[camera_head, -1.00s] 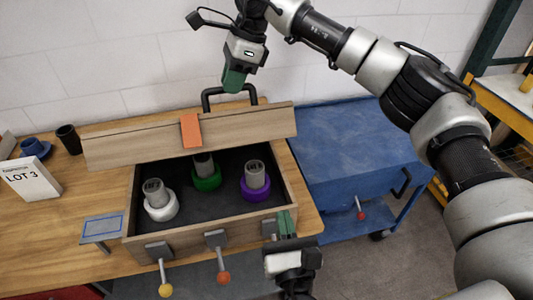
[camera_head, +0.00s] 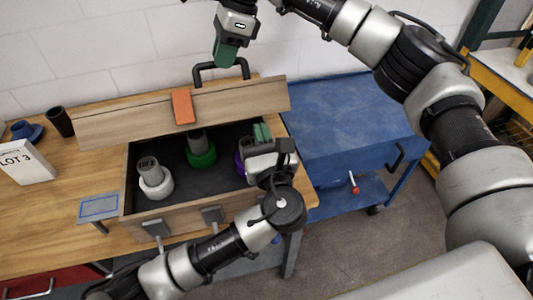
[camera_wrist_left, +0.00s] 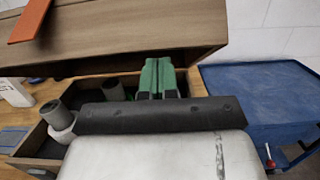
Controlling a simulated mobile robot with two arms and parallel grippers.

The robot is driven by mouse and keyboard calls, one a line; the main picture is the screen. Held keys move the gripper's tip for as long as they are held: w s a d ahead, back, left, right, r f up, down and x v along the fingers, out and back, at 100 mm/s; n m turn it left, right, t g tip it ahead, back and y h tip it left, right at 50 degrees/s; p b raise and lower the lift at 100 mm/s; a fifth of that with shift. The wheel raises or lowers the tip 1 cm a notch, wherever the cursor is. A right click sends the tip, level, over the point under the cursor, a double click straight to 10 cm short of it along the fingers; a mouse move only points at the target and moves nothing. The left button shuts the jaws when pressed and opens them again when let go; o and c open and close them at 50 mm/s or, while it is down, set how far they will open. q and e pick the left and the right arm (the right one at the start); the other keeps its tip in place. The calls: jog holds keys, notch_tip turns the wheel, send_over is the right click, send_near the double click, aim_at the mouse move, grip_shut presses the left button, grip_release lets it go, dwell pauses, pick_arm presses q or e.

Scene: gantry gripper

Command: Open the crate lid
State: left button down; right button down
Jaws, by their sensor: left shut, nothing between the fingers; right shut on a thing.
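The wooden crate (camera_head: 178,215) stands on the table with its dark interior exposed. Its lid (camera_head: 235,103), with an orange tab (camera_head: 182,106), is tilted up along the back. My right gripper (camera_head: 222,62) is shut on the lid's black handle (camera_head: 197,76) at the top edge. My left gripper (camera_head: 262,131) is shut and empty over the crate's right side, close to the lid's near edge. In the left wrist view its green fingers (camera_wrist_left: 158,78) are together before the lid (camera_wrist_left: 130,30); I cannot tell whether they touch it.
Inside the crate, grey cylinders stand in white (camera_head: 157,187), green (camera_head: 201,158) and purple (camera_head: 239,163) rings; the purple one is mostly hidden. A blue cart (camera_head: 345,120) stands right of the table. A LOT 3 sign (camera_head: 25,163) and dark cups (camera_head: 60,122) are at left.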

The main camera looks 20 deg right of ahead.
aim_at(255, 112)
pick_arm(q)
jog(key=shift+w+r, duration=0.25)
jog(key=shift+r, duration=0.1)
pick_arm(e)
jog(key=shift+f, duration=0.25)
pick_arm(q)
jog(key=shift+w+r, duration=0.5)
jog(key=shift+r, duration=0.25)
jog(key=shift+w+a+r, duration=0.15)
pick_arm(e)
jog(key=shift+a, duration=0.1)
pick_arm(q)
jog(key=shift+w, duration=0.1)
pick_arm(e)
jog(key=c, duration=1.1)
grip_release()
jog(key=shift+w, duration=0.1)
jog(key=shift+r, duration=0.1)
